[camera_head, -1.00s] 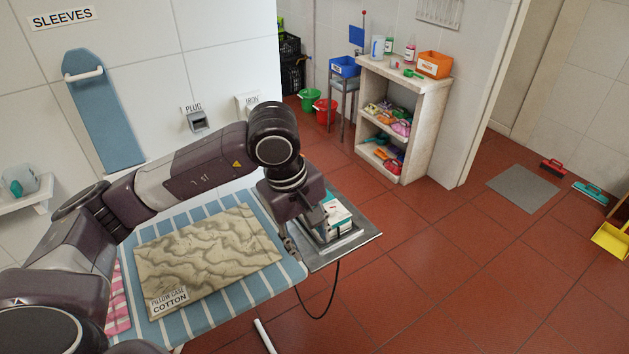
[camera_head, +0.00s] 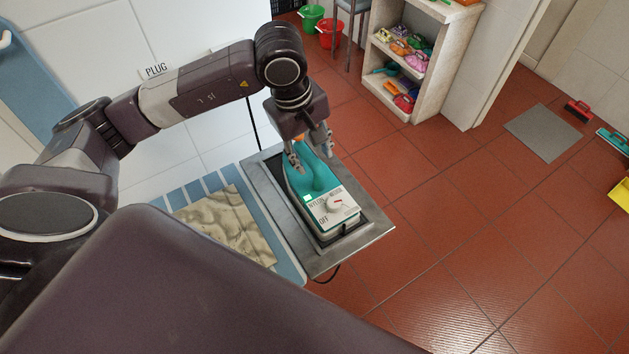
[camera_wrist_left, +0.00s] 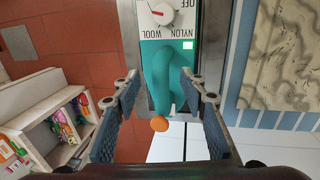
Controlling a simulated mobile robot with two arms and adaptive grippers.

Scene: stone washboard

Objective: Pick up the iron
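The iron (camera_head: 314,182) has a teal body and handle and a white dial panel marked OFF, NYLON and WOOL. It rests on a grey metal tray (camera_head: 359,243) at the end of the ironing board. In the left wrist view, the iron's teal handle (camera_wrist_left: 165,75) lies just beyond and between the fingers. My left gripper (camera_head: 310,155) is open above the far end of the iron. Its two fingers also show spread apart in the left wrist view (camera_wrist_left: 160,100); nothing is held. An orange knob (camera_wrist_left: 160,124) shows between them. My right gripper is not in view.
The striped blue board (camera_head: 290,268) carries a tan patterned pillow case (camera_head: 228,222). A dark cord hangs by the tray. My own dark arm part covers the lower foreground.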

